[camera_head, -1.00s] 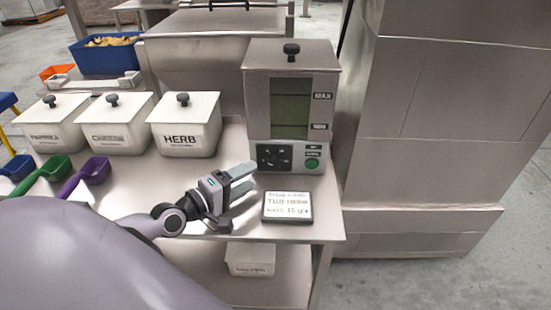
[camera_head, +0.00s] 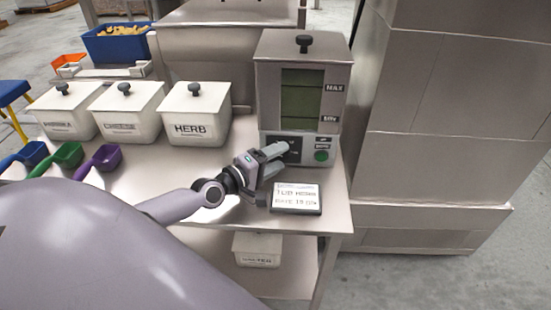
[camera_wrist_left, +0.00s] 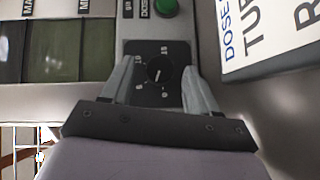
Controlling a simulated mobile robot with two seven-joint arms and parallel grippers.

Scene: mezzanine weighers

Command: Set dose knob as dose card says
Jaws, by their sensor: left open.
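The dose knob (camera_wrist_left: 158,70) is a small dark dial on a black panel with pale marks, seen in the left wrist view. It sits on the front of the grey dosing machine (camera_head: 266,85). My left gripper (camera_wrist_left: 158,82) is open, its two fingers on either side of the knob, apart from it as far as I can tell. In the head view my left gripper (camera_head: 278,156) covers most of the knob panel. The dose card (camera_head: 296,198) leans on the table just below; its text is only partly legible. My right gripper is not in view.
A green button (camera_head: 321,155) sits right of the knob. White lidded bins (camera_head: 196,115) stand along the table (camera_head: 165,175) at left, with coloured scoops (camera_head: 105,158) before them. A tall steel cabinet (camera_head: 430,120) stands at right.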

